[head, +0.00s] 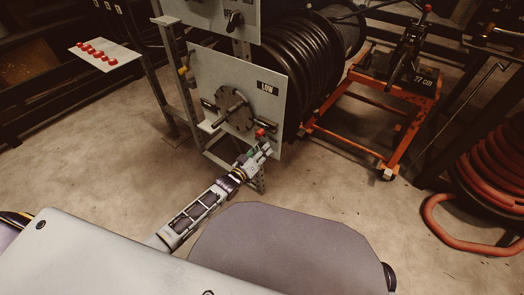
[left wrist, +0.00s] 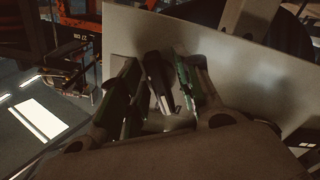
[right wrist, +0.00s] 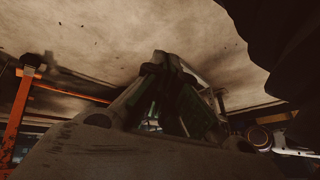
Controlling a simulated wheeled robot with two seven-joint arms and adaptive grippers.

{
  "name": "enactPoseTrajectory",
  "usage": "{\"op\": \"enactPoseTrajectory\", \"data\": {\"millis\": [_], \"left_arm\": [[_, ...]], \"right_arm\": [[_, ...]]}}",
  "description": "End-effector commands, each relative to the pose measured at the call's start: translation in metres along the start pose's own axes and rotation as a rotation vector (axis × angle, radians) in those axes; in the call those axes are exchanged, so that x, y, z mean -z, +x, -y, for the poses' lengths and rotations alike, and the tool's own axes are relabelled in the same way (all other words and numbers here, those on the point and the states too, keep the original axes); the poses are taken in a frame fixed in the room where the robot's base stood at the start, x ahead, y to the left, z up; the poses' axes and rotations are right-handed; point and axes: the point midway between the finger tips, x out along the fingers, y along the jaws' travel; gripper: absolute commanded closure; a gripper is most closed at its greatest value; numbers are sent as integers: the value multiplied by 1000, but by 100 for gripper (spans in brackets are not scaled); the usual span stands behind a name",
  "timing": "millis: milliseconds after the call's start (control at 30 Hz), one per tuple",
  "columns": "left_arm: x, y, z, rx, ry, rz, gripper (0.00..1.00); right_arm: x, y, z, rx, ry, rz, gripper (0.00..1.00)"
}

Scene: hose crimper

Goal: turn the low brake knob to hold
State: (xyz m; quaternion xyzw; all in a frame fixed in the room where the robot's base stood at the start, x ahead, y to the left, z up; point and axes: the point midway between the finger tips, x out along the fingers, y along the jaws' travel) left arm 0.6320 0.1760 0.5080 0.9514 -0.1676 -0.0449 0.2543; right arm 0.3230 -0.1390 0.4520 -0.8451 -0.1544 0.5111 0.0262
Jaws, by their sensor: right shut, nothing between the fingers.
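The low panel (head: 205,72), with its LOW label (head: 268,87), stands in front of the hose reel. A black knob (left wrist: 157,80) sticks out from the panel, which also shows in the left wrist view (left wrist: 125,28). My left gripper (head: 264,150) is at the panel's lower right corner. In the left wrist view its two green-padded fingers (left wrist: 157,92) are open, one on each side of the knob, with gaps showing. In the head view I cannot make out the knob clearly behind the gripper. My right gripper (right wrist: 170,68) is shut and empty, seen only in the right wrist view.
A round flange (head: 236,108) with a shaft sits on the low panel, and a small red part (head: 260,132) is just above my left gripper. An upper panel has a black knob (head: 234,20). An orange cart (head: 380,105) stands right of the reel (head: 305,60). The floor between is clear.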

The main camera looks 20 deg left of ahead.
Motion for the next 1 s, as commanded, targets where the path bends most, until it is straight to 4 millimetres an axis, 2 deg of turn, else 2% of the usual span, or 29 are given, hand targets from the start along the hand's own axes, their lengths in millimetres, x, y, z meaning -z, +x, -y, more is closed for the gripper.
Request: {"op": "enactPoseTrajectory", "data": {"millis": [33, 200, 567, 1000], "left_arm": [[0, 0, 0, 0, 0, 0, 75], [0, 0, 0, 0, 0, 0, 96], [1, 0, 0, 0, 44, 0, 96], [3, 0, 0, 2, 320, -1, 96]], "right_arm": [[1, 0, 0, 0, 0, -1, 100], [3, -2, 0, 0, -1, -4, 100], [12, -8, 0, -7, -9, 0, 100], [28, -55, 0, -49, -38, 79, 100]]}}
